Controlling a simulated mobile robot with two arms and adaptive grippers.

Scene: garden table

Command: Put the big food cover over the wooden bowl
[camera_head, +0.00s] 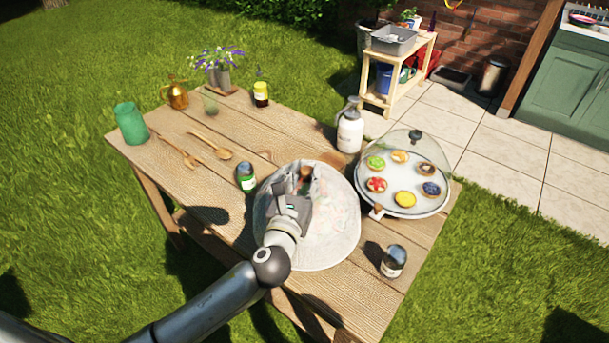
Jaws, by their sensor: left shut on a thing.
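The big food cover (335,225) is a pale, whitish mesh dome with a faint pattern, at the middle of the table's near part. My left gripper (305,183) is over its top, shut on its brown knob, with the arm coming in from the lower left. I cannot tell whether the cover's rim touches the table or hangs just above it. I cannot make out the wooden bowl; the cover and my arm hide that part of the table. My right gripper is not in view.
A glass-domed stand with several tarts (402,212) is close right of the cover. A green-labelled jar (246,178) is close left, another jar (393,261) near right, a white bottle (350,130) behind. Wooden spoons (212,146), a green cup (130,124) and flowers (220,75) are farther off.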

